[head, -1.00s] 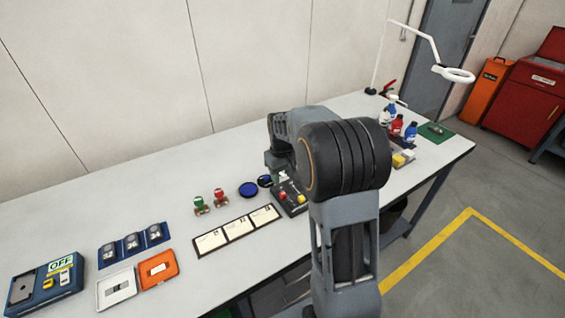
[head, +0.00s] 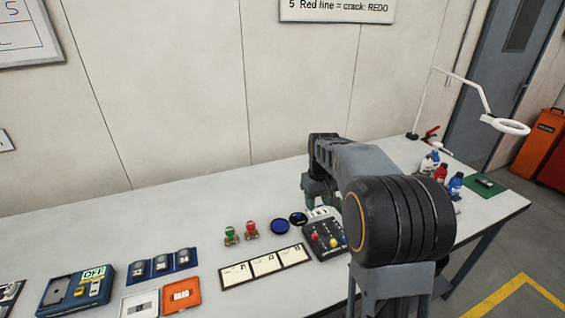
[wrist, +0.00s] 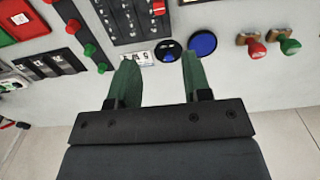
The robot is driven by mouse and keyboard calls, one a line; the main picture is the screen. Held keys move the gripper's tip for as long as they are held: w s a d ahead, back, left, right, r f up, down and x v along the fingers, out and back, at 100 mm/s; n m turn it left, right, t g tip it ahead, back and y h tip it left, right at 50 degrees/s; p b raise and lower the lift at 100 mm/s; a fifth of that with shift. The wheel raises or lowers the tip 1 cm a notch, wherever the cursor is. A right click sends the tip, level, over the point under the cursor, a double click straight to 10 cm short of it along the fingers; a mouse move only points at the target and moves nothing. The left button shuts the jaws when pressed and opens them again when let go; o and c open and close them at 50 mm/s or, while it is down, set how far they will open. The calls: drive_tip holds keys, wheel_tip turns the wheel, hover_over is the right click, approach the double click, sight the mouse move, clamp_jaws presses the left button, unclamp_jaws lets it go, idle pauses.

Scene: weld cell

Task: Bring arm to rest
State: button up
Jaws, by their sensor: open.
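My arm reaches over the right half of the workbench (head: 200,205) in the head view, bent at a large black joint. In the wrist view my gripper (wrist: 160,78) has two green fingers set well apart, with nothing between them. Blue discs (wrist: 202,43) on the bench lie beyond the fingertips in that view. In the head view the gripper is mostly hidden behind my arm.
A control box with coloured knobs (head: 325,240) stands close to my arm. Red and green stamps (head: 240,233), a card strip (head: 265,265), trays (head: 180,294) and a blue case (head: 78,288) lie left. Bottles (head: 441,173) and a magnifier lamp (head: 510,126) stand right.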

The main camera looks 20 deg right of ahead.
drive_tip(key=s+a+t, duration=0.1)
drive_tip(key=s+a, duration=0.2)
drive_tip(key=s, duration=0.3)
drive_tip(key=s+a+t, duration=0.1)
drive_tip(key=s+a, duration=0.2)
drive_tip(key=s, duration=0.3)
drive_tip(key=s+a+m+t, duration=0.1)
drive_tip(key=s+a+t, duration=0.1)
drive_tip(key=s, duration=0.4)
drive_tip(key=shift+s+a+r, duration=0.4)
drive_tip(key=shift+a, duration=0.1)
